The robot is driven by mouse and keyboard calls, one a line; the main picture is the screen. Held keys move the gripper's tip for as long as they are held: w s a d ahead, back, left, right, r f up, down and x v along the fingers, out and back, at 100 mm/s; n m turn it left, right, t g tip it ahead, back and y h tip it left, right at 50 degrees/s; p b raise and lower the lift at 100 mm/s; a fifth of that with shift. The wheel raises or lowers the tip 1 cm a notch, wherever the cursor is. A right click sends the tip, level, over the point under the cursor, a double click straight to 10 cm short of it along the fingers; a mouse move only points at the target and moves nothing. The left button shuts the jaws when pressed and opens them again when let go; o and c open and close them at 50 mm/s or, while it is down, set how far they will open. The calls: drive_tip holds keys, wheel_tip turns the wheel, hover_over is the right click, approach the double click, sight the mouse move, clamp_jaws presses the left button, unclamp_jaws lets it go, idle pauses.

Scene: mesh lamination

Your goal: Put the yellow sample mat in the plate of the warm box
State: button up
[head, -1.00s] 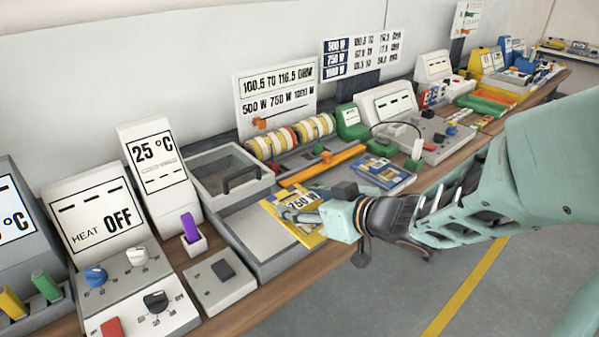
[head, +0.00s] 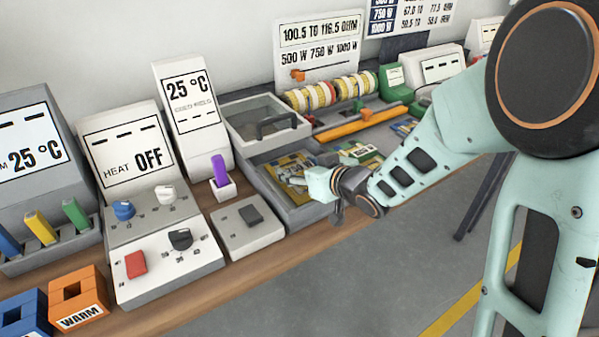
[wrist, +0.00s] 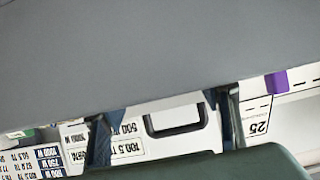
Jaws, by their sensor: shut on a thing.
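The yellow sample mat (head: 289,168), with blue markings, lies low and nearly level over the grey plate (head: 290,212) of the open warm box. I cannot tell whether it touches the plate. My gripper (head: 318,180) comes from the right and is shut on the mat's near right edge. The box's windowed lid (head: 240,108), with a dark handle, stands behind the plate. In the wrist view the two fingers show, and a plain grey surface covers the top.
A white 25 °C display (head: 189,92) stands left of the lid. A small holder with a purple piece (head: 219,169) and a white switch box (head: 240,236) stand left of the plate. Another labelled mat (head: 362,152) lies to the right, near an orange bar (head: 352,127).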

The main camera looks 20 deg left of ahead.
drive_tip(key=shift+f, duration=0.1)
drive_tip(key=o, duration=0.8)
drive_tip(key=shift+f, duration=0.25)
drive_tip(key=o, duration=0.4)
drive_tip(key=shift+o, duration=0.2)
drive_tip(key=shift+r, duration=0.1)
drive_tip(key=shift+s+d+r, duration=0.1)
drive_tip(key=shift+d+r, duration=0.15)
drive_tip(key=shift+r, duration=0.1)
drive_tip(key=p+v, duration=0.2)
drive_tip(key=v, duration=0.8)
drive_tip(key=shift+s+d+r+p, duration=0.1)
drive_tip(key=shift+s+d+p, duration=0.1)
drive_tip(key=shift+p, duration=0.15)
drive_tip(key=shift+s+d+r, duration=0.1)
drive_tip(key=shift+s+d, duration=0.15)
drive_tip(key=shift+s, duration=0.05)
